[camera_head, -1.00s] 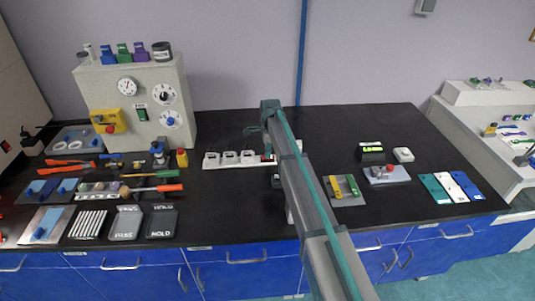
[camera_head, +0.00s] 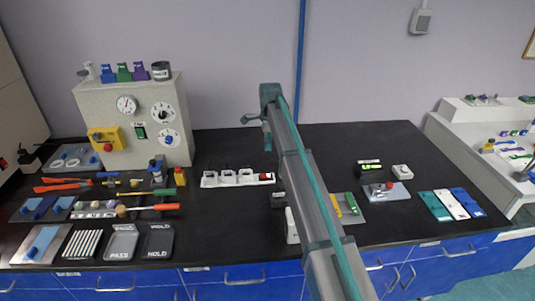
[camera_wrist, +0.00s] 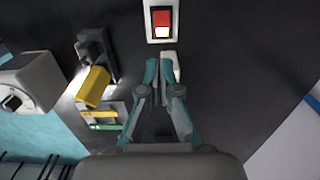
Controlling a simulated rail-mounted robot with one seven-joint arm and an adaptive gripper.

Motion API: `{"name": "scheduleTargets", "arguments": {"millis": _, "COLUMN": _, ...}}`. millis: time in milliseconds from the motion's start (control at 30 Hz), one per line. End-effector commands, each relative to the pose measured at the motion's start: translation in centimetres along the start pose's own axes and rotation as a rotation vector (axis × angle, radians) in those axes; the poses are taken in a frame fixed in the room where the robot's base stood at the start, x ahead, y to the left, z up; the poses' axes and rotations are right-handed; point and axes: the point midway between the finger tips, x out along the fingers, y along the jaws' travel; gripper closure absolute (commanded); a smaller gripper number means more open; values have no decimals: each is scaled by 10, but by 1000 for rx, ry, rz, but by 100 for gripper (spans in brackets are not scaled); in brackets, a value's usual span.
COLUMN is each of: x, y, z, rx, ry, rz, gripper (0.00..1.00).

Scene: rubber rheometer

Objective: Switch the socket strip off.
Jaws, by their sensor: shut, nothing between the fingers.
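The white socket strip (camera_head: 237,179) lies on the black bench, left of my arm, with several sockets in a row. Its red rocker switch (camera_head: 264,177) is at the right end. In the wrist view the red switch (camera_wrist: 162,20) is at the top centre in its white housing, with a paler lower part; I cannot tell which way it is set. My gripper (camera_head: 267,148) hangs above the switch end, apart from it. In the wrist view my gripper (camera_wrist: 161,72) is shut and empty, its fingertips just below the switch in the picture. A small white piece shows partly behind the right finger.
A large panel box (camera_head: 135,125) with dials stands at the back left. Trays, tools and rods cover the left bench. A grey tray (camera_head: 352,219), a black device (camera_head: 369,170) and coloured cards (camera_head: 451,204) lie right of my arm. Bare bench surrounds the strip's front.

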Motion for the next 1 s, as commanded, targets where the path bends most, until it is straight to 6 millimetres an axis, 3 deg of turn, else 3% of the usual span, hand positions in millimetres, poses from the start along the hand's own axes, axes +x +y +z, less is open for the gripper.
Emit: {"name": "scheduleTargets", "arguments": {"millis": 1000, "x": -6, "y": -9, "z": -2, "rx": -1, "ry": -103, "rz": -1, "gripper": 100}}
